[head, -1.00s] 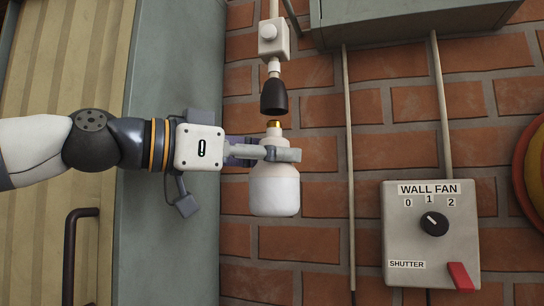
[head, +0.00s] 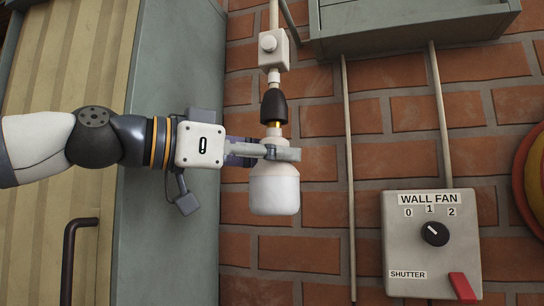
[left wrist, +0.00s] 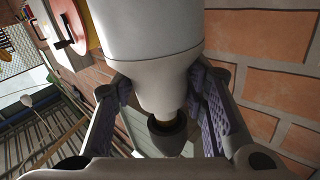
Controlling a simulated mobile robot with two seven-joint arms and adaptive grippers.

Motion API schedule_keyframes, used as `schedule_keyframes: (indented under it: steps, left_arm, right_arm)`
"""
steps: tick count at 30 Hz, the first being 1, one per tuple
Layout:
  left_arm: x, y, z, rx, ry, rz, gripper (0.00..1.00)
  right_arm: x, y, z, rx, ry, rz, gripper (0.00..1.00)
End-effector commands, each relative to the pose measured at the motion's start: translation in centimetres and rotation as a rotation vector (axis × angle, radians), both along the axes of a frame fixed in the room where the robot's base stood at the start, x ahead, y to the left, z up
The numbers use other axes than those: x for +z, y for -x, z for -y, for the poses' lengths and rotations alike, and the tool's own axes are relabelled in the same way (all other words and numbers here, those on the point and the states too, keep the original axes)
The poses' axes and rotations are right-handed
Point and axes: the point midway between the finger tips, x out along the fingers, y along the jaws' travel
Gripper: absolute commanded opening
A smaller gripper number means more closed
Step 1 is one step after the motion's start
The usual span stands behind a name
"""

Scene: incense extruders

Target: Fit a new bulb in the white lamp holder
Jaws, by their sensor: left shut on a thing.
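The lamp holder hangs from a thin conduit: a white box (head: 273,48) with a black socket (head: 273,103) below it, mouth down. A large white bulb (head: 274,190) stands upright with its brass cap (head: 274,130) up, directly under the socket. The top of the cap is at the socket's mouth; whether it is inside is hard to tell. My left gripper (head: 280,153) is shut on the bulb's neck. In the left wrist view both finger pads (left wrist: 165,92) grip the neck of the bulb (left wrist: 150,35), and the dark socket (left wrist: 167,138) shows beyond it. My right gripper is not in view.
A grey control box (head: 432,245) marked WALL FAN is on the brick wall to the right. A grey cabinet (head: 400,22) is above, with conduits below it. A tall grey cabinet side (head: 165,250) stands behind my left arm. Open brick wall surrounds the bulb.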

Motion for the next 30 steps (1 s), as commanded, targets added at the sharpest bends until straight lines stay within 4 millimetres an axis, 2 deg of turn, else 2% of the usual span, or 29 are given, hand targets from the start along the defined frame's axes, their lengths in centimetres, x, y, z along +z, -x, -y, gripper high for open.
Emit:
schedule_keyframes:
  steps: [25,30]
  left_arm:
    - [1.0,0.0,0.0,0.001,0.0,0.001,0.12]
    - [1.2,0.2,0.1,0.077,-0.003,0.005,0.12]
  right_arm:
    - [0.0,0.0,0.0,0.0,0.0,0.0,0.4]
    - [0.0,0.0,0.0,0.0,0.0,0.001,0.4]
